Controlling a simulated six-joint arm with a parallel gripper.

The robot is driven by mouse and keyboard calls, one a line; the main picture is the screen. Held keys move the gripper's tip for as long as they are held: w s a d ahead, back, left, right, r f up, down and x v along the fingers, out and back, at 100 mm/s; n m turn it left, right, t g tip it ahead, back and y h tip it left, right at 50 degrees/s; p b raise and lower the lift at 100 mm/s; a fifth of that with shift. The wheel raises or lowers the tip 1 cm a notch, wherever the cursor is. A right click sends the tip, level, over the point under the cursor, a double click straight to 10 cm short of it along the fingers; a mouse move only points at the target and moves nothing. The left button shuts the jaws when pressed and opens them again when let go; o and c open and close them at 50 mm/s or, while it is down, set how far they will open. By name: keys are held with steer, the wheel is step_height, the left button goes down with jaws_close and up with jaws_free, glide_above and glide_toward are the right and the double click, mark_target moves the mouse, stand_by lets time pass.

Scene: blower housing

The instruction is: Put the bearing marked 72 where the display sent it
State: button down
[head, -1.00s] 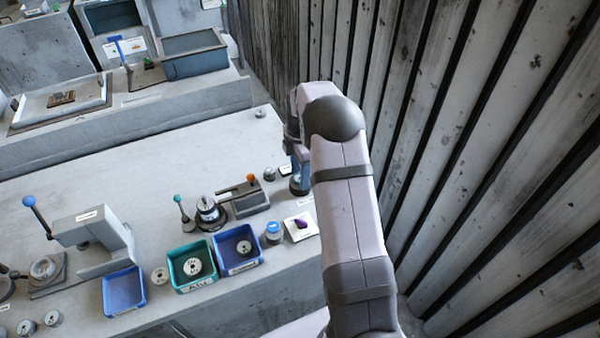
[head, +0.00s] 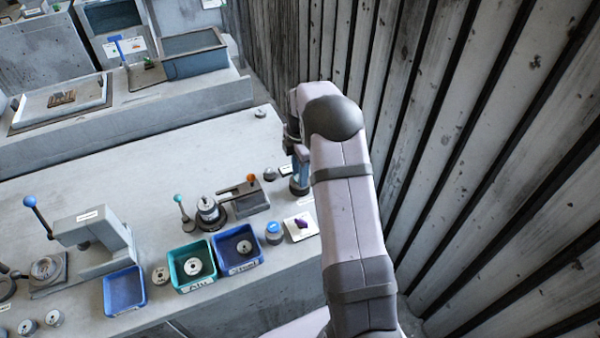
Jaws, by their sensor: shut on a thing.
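My gripper (head: 299,180) points down over the right end of the grey bench, partly hidden by my own arm. It is shut on a dark round piece (head: 299,188), low near the bench top. I cannot read a number on it or tell whether it touches the bench. One pale bearing (head: 193,266) lies in the green tray (head: 175,272) and another (head: 244,247) in the dark blue tray (head: 222,257). A loose bearing (head: 160,275) sits left of the green tray. No marking 72 and no display text is legible.
A fixture with an orange-knobbed lever (head: 250,197) stands left of my gripper. A blue-topped jar (head: 274,232) and a white card with a purple piece (head: 300,227) are in front. An empty blue tray (head: 124,291) and a lever press (head: 95,240) are farther left. A slatted wall (head: 470,150) bounds the right.

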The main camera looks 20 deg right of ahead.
mark_target(297, 179)
steer(key=shift+r, duration=0.15)
steer(key=shift+r+p, duration=2.25)
steer(key=shift+r, duration=0.65)
steer(key=shift+a+m, duration=0.3)
steer(key=shift+a, duration=0.15)
steer(key=s+a+r+n+b, duration=0.1)
steer(key=s+a+n+b, duration=0.2)
steer(key=a, duration=1.5)
steer(key=s+a+n+b, duration=0.15)
steer(key=s+a, duration=0.45)
steer(key=a, duration=1.1)
steer(key=s+a+r+n+b, duration=0.1)
steer(key=s+a+n+b, duration=0.2)
steer(key=a, duration=1.5)
steer(key=shift+m, duration=0.45)
steer(key=shift+s+f+p, duration=0.15)
steer(key=shift+f+p, duration=0.35)
steer(key=shift+f, duration=1.25)
steer(key=shift+s+f+p, duration=0.2)
steer(key=shift+f+p, duration=0.3)
steer(key=shift+f, duration=1.2)
steer(key=shift+s+f+p, duration=0.15)
steer(key=shift+f+p, duration=0.35)
steer(key=shift+f, duration=1.25)
